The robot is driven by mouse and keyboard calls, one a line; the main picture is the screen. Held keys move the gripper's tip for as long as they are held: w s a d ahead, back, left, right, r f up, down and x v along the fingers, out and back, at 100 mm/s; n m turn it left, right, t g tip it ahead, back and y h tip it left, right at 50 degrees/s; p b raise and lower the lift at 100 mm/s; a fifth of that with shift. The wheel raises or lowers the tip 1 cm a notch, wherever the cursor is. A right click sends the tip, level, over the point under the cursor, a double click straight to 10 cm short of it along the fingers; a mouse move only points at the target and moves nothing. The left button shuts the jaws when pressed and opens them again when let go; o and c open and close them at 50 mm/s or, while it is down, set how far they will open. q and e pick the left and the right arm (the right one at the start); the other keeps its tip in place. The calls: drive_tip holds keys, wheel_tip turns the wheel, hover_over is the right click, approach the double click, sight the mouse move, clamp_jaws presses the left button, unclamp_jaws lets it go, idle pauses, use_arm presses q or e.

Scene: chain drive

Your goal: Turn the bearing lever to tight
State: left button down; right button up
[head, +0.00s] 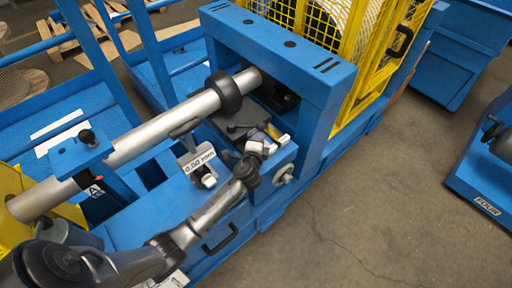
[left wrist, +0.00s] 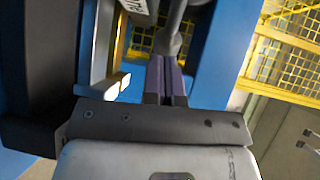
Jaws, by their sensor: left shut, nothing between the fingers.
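My left gripper (head: 268,132) reaches in from the lower left to the blue machine frame, below the shaft's right end. In the left wrist view its purple fingers (left wrist: 165,76) are shut together with nothing between them. A grey rod with a rounded end (left wrist: 171,38), possibly the bearing lever, stands just beyond the fingertips. I cannot tell whether they touch. In the head view the gripper partly hides this area, and the lever's setting cannot be read. The steel shaft (head: 150,130) passes through a black ring (head: 225,92) towards the frame. My right gripper is not in view.
A display reading 0.00 mm (head: 199,160) stands left of my gripper. A small handwheel (head: 284,177) is on the frame's front. The blue crossbeam (head: 285,45) rises behind, with a yellow mesh guard (head: 335,20) beyond.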

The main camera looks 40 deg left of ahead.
use_arm(q)
drive_tip(key=shift+w+a+f, duration=0.1)
drive_tip(key=shift+w+a, duration=0.3)
drive_tip(key=shift+w, duration=0.2)
